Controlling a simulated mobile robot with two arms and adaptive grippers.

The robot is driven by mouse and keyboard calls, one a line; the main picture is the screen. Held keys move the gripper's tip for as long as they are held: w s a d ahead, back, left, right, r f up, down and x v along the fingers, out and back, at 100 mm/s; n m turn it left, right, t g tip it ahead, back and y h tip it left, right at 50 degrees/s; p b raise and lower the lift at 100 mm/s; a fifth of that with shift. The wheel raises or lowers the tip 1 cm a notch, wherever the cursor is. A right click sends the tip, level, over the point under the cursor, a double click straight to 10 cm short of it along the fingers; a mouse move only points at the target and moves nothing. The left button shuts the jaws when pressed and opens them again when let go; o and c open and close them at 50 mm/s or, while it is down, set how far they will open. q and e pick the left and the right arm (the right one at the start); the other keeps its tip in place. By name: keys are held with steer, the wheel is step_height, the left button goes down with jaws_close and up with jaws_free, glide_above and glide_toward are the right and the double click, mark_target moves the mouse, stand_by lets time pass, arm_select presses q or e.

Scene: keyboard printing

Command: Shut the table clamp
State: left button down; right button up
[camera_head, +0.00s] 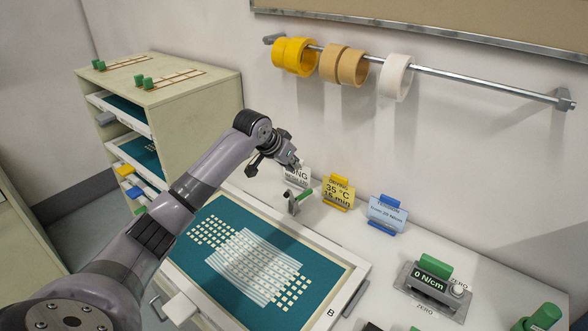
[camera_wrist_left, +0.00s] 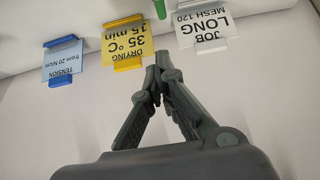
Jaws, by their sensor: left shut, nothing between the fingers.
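The table clamp (camera_head: 294,203) is a small grey metal piece with a green handle (camera_head: 305,194). It stands at the back edge of the white table, behind the screen frame. The handle slants up to the right; I cannot tell how far the clamp is closed. My left gripper (camera_head: 296,163) is above and slightly left of the clamp, apart from it. In the left wrist view the fingers (camera_wrist_left: 158,62) meet at their tips with nothing between them. A bit of green, probably the handle, shows at the top of that view (camera_wrist_left: 160,9). My right gripper is not in view.
A framed teal screen (camera_head: 213,263) lies on the table in front of the clamp. Cards stand close behind and beside it: white job card (camera_head: 296,178), yellow drying card (camera_head: 338,192), blue tension card (camera_head: 387,213). A tape rail (camera_head: 465,78) hangs above; a shelf cabinet (camera_head: 190,100) stands left.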

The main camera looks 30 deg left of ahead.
arm_select(q)
step_height(320, 180, down, 7)
steer(key=p, duration=0.4)
steer(key=shift+w+f, duration=0.15)
steer(key=shift+w, duration=0.3)
steer(key=shift+w, duration=0.1)
